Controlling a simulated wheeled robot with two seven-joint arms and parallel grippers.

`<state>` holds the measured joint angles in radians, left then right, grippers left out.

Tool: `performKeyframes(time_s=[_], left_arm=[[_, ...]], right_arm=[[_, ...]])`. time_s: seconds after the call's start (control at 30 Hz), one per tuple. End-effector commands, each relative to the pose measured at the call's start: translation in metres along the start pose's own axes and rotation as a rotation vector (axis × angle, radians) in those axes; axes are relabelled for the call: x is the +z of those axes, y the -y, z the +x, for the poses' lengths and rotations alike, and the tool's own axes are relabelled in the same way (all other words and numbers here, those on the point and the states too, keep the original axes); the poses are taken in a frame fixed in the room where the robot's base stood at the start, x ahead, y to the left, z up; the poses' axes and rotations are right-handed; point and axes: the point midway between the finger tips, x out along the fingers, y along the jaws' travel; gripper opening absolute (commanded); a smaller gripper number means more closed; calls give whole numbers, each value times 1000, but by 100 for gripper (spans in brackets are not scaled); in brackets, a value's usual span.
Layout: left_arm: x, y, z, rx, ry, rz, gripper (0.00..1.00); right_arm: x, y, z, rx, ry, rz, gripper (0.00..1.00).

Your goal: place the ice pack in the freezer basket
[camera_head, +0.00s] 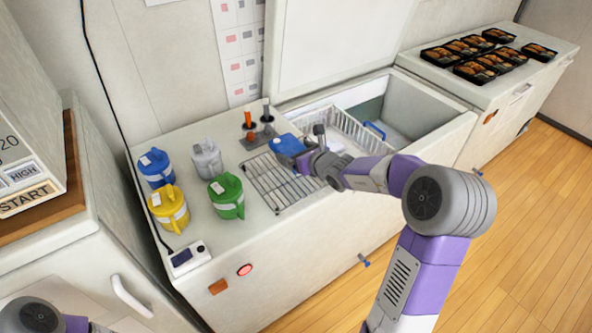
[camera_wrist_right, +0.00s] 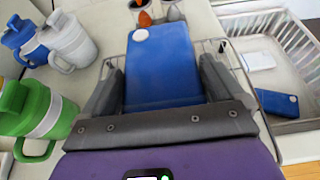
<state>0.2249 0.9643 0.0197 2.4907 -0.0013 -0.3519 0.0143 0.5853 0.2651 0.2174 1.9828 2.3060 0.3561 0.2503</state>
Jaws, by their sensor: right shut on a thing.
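A blue ice pack (camera_head: 288,145) with a white round spot is held in my right gripper (camera_head: 303,159), above the wire rack on the white counter. In the right wrist view the pack (camera_wrist_right: 162,62) sits between the two grey fingers, its far end sticking out past them. The freezer basket (camera_head: 352,121) is a white wire basket in the open chest freezer, just right of the gripper. The basket (camera_wrist_right: 268,22) also shows at the right of the wrist view. My left gripper is out of view; only part of my left arm shows at the bottom left.
Blue (camera_head: 155,168), yellow (camera_head: 168,208) and green (camera_head: 227,196) jugs and a grey jug (camera_head: 207,159) stand left of the wire rack (camera_head: 272,186). Orange-handled tools (camera_head: 248,121) stand behind it. Another blue pack (camera_wrist_right: 278,103) lies low at the right. Bento trays (camera_head: 474,71) sit far right.

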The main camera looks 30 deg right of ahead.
Motion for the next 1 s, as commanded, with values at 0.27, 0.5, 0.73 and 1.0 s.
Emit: performKeyframes(time_s=[0.27,0.5,0.73,1.0], left_arm=[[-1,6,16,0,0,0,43],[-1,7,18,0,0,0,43],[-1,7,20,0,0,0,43],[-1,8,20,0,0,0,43]], right_arm=[[-39,0,16,0,-1,1,52],[-47,0,20,-1,4,-2,52],[-49,0,20,-1,4,-2,52],[-50,0,21,-1,0,-1,100]])
